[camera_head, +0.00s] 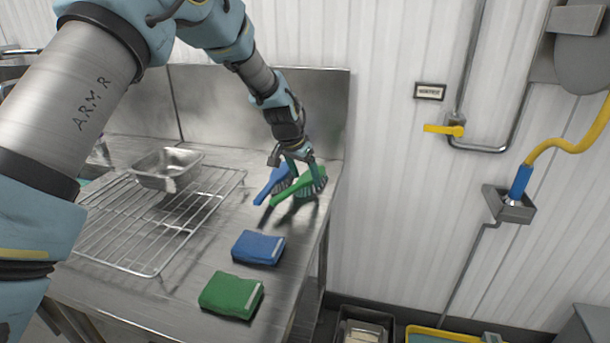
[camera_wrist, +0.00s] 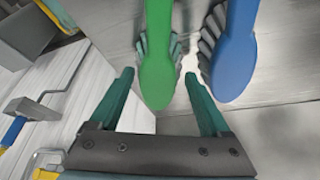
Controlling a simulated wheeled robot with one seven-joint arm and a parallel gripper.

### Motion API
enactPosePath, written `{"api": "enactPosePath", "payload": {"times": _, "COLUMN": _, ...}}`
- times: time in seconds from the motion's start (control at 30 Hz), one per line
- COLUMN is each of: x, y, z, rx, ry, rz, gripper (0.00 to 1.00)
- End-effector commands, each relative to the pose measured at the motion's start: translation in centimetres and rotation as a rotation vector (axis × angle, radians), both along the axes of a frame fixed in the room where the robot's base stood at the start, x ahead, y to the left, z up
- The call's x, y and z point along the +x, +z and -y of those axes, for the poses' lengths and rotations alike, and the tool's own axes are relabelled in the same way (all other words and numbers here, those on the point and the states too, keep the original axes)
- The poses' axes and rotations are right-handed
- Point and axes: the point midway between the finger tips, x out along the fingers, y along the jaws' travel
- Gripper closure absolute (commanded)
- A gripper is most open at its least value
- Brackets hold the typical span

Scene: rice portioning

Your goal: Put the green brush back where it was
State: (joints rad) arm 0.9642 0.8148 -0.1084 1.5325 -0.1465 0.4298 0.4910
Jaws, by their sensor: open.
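The green brush (camera_head: 312,184) lies on the right end of the steel counter (camera_head: 198,262), near its back corner. A blue brush (camera_head: 275,183) lies just beside the green one. It is also in the wrist view (camera_wrist: 234,55), close to the right finger.
A blue folded cloth (camera_head: 258,247) and a green folded cloth (camera_head: 232,294) lie nearer the counter's front. A wire rack (camera_head: 130,236) with a metal pan (camera_head: 167,168) is at left. The backsplash stands behind the brushes; the counter's right edge is close.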

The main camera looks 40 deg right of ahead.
Motion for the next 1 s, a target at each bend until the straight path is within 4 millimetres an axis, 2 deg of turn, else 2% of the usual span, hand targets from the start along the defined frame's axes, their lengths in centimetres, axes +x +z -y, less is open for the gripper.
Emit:
{"api": "enactPosePath", "payload": {"times": 0.2, "x": 0.0, "y": 0.2, "z": 0.0, "rx": 0.000, "ry": 0.000, "rz": 0.000, "gripper": 0.19}}
{"api": "enactPosePath", "payload": {"times": 0.4, "x": 0.0, "y": 2.1, "z": -0.3, "rx": -0.004, "ry": 0.001, "rz": 0.003, "gripper": 0.19}}
{"api": "enactPosePath", "payload": {"times": 0.8, "x": -0.6, "y": 9.6, "z": -3.6, "rx": -0.004, "ry": 0.001, "rz": 0.003, "gripper": 0.19}}
{"api": "enactPosePath", "payload": {"times": 1.0, "x": -0.8, "y": 11.7, "z": -4.4, "rx": -0.001, "ry": 0.000, "rz": 0.000, "gripper": 0.19}}
